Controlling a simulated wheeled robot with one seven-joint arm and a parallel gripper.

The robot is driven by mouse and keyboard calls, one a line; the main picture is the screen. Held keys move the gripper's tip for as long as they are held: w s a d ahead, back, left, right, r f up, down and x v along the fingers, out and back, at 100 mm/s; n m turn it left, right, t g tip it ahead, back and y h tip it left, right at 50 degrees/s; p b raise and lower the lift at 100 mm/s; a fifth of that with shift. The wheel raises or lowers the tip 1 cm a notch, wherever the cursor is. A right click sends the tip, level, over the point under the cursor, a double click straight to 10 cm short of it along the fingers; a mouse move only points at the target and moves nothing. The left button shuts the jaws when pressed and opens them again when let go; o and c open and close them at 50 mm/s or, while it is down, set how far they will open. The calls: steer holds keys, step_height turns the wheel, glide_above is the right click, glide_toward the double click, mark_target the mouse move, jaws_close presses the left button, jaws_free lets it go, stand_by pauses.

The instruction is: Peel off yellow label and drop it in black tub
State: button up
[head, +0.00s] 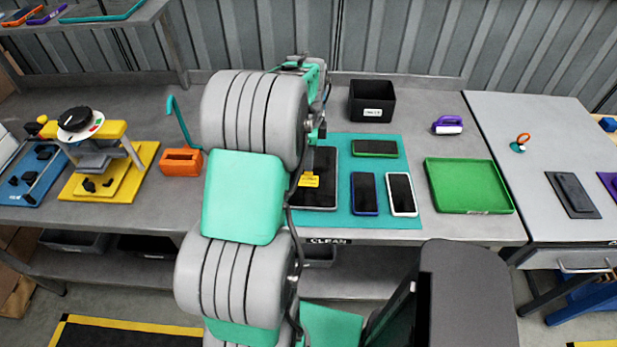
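The yellow label (310,181) shows at the left part of a dark tablet (327,173), on the teal mat (380,222). My gripper (310,168) points down right at the label, mostly hidden behind my own arm. I cannot tell whether its fingers touch the label or are closed on it. The black tub (360,103) stands upright at the back of the bench, right of my gripper, with a white tag on its front. Its visible inside looks empty.
Several phones (365,193) lie on the mat, right of the tablet. A green tray (470,187) lies further right, with a purple-handled tool (447,125) behind it. An orange holder (181,162) and a yellow press (105,165) stand left. The bench around the tub is clear.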

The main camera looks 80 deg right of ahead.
mark_target(308, 175)
step_height(308, 175, down, 4)
steer(key=shift+r+b, duration=0.1)
steer(key=shift+b, duration=0.65)
jaws_close()
stand_by(0.3)
steer(key=shift+r, duration=0.1)
step_height(308, 175, up, 8)
steer(key=p, duration=0.5)
stand_by(1.0)
steer(key=shift+d, duration=0.1)
